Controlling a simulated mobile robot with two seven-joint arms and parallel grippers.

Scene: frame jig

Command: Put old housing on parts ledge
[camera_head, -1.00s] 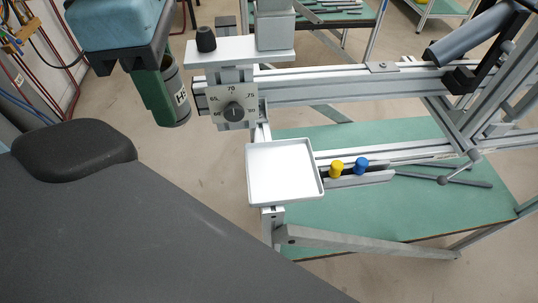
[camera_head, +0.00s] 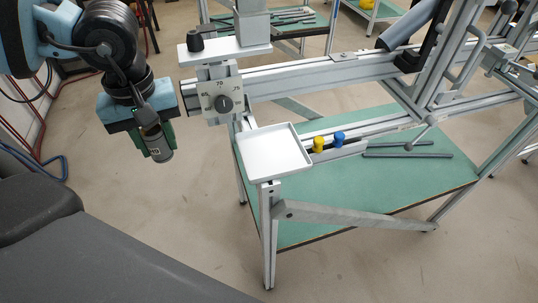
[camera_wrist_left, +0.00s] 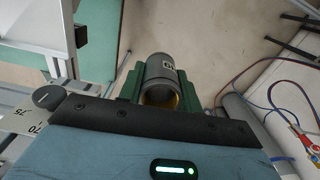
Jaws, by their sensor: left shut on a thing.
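The old housing is a grey cylinder (camera_head: 157,145) with a light label, held at the left in the head view. My left gripper (camera_head: 152,138), with green fingers, is shut on it. In the left wrist view the housing (camera_wrist_left: 162,80) sits between the green fingers (camera_wrist_left: 164,88), its open end with a yellowish inside facing the camera. The housing hangs in the air, apart from the frame. A white shallow tray (camera_head: 273,158), which may be the parts ledge, stands to its right on the frame. My right gripper is not in view.
A dial block (camera_head: 221,97) on the aluminium rail (camera_head: 310,75) stands between the housing and the far frame. A yellow knob (camera_head: 318,144) and a blue knob (camera_head: 339,138) sit right of the tray. The tray looks empty. A green shelf (camera_head: 400,180) lies below.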

